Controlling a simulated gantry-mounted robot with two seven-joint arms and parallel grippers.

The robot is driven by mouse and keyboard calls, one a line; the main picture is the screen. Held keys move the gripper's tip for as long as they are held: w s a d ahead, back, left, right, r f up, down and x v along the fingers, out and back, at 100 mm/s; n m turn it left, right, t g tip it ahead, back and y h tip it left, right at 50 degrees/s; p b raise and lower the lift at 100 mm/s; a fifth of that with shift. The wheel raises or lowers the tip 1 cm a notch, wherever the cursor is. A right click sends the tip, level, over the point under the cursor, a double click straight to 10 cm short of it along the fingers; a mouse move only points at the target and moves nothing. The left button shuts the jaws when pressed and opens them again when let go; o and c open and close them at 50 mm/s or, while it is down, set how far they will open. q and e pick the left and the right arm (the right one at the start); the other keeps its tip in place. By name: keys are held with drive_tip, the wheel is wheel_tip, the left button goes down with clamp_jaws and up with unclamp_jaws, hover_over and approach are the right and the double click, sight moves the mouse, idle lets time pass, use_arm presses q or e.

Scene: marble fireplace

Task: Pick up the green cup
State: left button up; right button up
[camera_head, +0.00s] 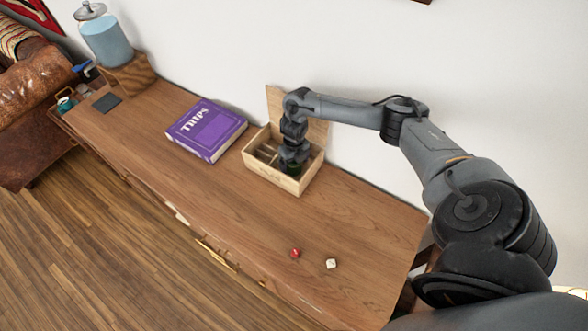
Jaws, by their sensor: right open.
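My right gripper (293,158) points down into the open wooden box (289,187) on the cabinet top. It is open, though its fingertips are mostly hidden by the gripper body and the box's walls. A small dark green thing (294,169), likely the green cup, shows just at the gripper's tip inside the box's right part. Most of it is hidden, and I cannot tell whether the fingers touch it. My left gripper is not in view.
The box's raised lid (276,103) stands behind, near the wall. A purple book (207,130) lies left of the box. A red die (295,252) and a white die (331,264) lie in front. A blue jar (106,42) stands far left. The wood between is clear.

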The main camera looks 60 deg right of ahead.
drive_tip(key=shift+f, duration=0.2)
drive_tip(key=c, duration=1.1)
drive_tip(key=shift+r, duration=0.2)
